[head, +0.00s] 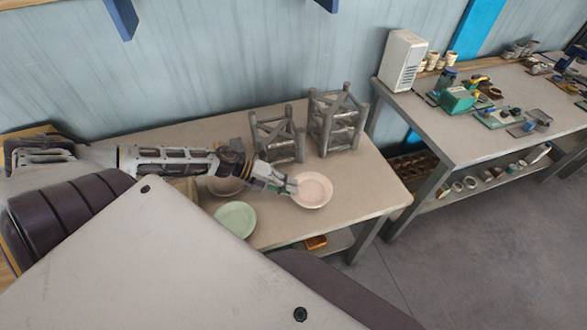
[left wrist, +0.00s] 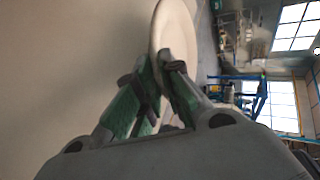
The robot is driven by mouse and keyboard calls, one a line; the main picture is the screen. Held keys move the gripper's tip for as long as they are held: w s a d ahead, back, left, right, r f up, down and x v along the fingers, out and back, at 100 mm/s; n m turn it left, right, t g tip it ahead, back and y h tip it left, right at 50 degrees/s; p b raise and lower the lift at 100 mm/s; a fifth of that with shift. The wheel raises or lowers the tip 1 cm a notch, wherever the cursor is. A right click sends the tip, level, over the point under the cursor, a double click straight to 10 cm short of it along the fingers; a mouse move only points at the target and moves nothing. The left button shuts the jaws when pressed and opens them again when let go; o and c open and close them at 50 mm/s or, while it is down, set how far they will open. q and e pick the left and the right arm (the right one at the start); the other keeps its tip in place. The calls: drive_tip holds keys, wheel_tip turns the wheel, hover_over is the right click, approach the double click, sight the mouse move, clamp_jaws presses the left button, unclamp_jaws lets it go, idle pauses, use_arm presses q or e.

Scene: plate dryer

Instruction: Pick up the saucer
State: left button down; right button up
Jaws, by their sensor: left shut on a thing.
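The saucer (head: 314,190) is a round, pale cream-pink dish near the front right part of the table. My left gripper (head: 291,187) reaches in from the left and is shut on its left rim. In the left wrist view, the green-padded fingertips (left wrist: 163,68) pinch the rim of the pale saucer (left wrist: 178,28), which shows at a steep slant. I cannot tell whether the saucer touches the table or hangs just above it. My right gripper is not in view.
A green plate (head: 235,219) lies at the table's front edge. Another dish (head: 225,187) is partly hidden by my left arm. Two grey racks (head: 277,138) (head: 337,124) stand at the back. The table (head: 375,185) is clear to the right of the saucer. A cluttered workbench (head: 470,130) stands farther right.

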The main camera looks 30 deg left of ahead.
use_arm(q)
drive_tip(key=shift+s+a+p, duration=0.35)
drive_tip(key=shift+s+a, duration=0.25)
drive_tip(key=shift+s, duration=0.2)
drive_tip(key=shift+r, duration=0.1)
idle(0.6)
